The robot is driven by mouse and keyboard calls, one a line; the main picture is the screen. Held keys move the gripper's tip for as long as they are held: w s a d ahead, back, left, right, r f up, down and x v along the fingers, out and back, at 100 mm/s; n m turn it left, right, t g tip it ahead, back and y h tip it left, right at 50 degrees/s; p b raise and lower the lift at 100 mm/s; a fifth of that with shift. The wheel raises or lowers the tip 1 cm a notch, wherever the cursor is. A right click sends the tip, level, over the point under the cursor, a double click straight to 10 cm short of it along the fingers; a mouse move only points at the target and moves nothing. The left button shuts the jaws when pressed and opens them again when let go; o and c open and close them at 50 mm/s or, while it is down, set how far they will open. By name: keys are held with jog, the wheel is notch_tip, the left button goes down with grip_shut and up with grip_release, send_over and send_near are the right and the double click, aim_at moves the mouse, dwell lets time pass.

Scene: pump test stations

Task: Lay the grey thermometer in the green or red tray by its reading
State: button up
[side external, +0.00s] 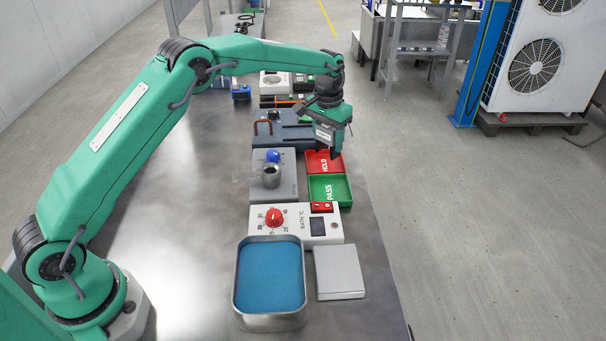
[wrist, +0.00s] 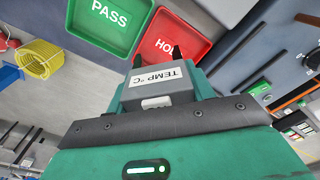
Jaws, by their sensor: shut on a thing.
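The grey thermometer (side external: 325,133) is held in my gripper (side external: 329,156), above the red HOLD tray (side external: 312,170). The jaws are shut on it. In the wrist view the thermometer (wrist: 166,79) shows a "TEMP °C" label, and its reading cannot be made out. The dark fingertips of my gripper (wrist: 157,55) stick out past it, over the near edge of the HOLD tray (wrist: 190,25). Part of the red tray is hidden.
A white bath controller (side external: 290,229) with a red knob stands in front of the PASS tray. Nearer are a metal bath (side external: 270,240) of blue liquid and a flat grey block (side external: 339,272). A grey box (side external: 285,184) with a blue knob stands left of the trays.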

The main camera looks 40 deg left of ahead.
jog(key=shift+w+a+f, duration=0.55)
jog(key=shift+a, duration=0.25)
jog(key=shift+f, duration=2)
jog(key=shift+f, duration=0.2)
jog(key=o, duration=1.2)
jog(key=shift+r, duration=0.1)
jog(key=r, duration=1.1)
jog(key=shift+s+r, duration=0.35)
jog(key=shift+r, duration=0.25)
jog(key=shift+s+r, duration=0.1)
